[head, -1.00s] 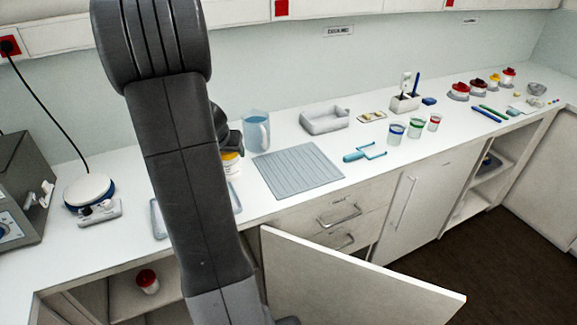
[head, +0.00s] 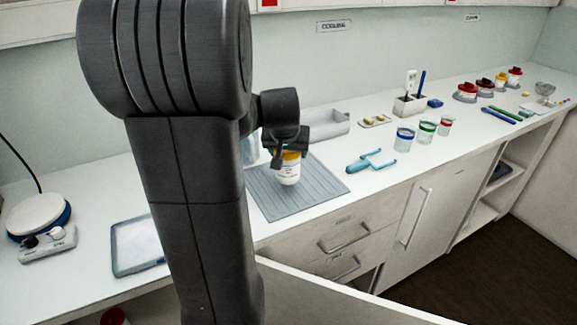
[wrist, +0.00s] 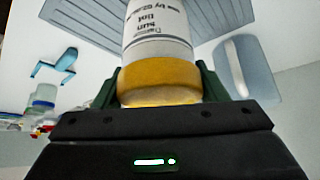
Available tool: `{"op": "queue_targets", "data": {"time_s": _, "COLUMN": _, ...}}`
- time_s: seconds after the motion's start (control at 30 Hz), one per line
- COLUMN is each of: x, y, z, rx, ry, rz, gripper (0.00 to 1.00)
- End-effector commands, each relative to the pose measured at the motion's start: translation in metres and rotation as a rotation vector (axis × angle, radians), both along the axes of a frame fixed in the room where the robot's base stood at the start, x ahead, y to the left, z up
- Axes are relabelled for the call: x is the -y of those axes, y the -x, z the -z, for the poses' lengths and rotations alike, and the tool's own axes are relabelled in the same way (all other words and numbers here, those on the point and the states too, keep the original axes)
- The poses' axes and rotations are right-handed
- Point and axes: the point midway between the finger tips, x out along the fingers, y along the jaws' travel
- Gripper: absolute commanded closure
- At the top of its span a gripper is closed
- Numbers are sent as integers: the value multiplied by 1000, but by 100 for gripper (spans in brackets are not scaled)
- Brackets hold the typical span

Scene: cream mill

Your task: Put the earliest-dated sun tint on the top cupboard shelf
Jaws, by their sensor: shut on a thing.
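My gripper (head: 287,152) is shut on a white jar with a yellow-orange lid (head: 289,174) and holds it upright over the grey ribbed mat (head: 268,205). In the wrist view, the jar (wrist: 158,40) sits between the green fingers of my gripper (wrist: 160,88). Its label shows upside down and reads "sun tint" and "use by"; I cannot read the full date. A red lid (head: 115,317) shows at the bottom left, below the counter, mostly cut off. An open cupboard door (head: 350,300) stands below the counter. The cupboard's shelves are hidden by my arm and the frame edge.
A tray (head: 138,245) and a round scale (head: 38,217) stand at left. Red-lidded jars (head: 467,92) stand at the far right. The open door juts out in front.

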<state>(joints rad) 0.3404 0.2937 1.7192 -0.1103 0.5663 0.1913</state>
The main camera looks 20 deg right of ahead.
Motion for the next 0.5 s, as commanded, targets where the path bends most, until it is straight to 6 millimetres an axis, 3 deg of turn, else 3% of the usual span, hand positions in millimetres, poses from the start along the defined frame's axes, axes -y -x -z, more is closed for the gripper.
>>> {"op": "queue_targets", "data": {"time_s": 0.3, "x": 0, "y": 0, "z": 38, "rx": -1, "ry": 0, "rz": -1, "gripper": 64}}
{"op": "queue_targets", "data": {"time_s": 0.5, "x": 0, "y": -1, "z": 41, "rx": 3, "ry": 2, "rz": -1, "gripper": 64}}
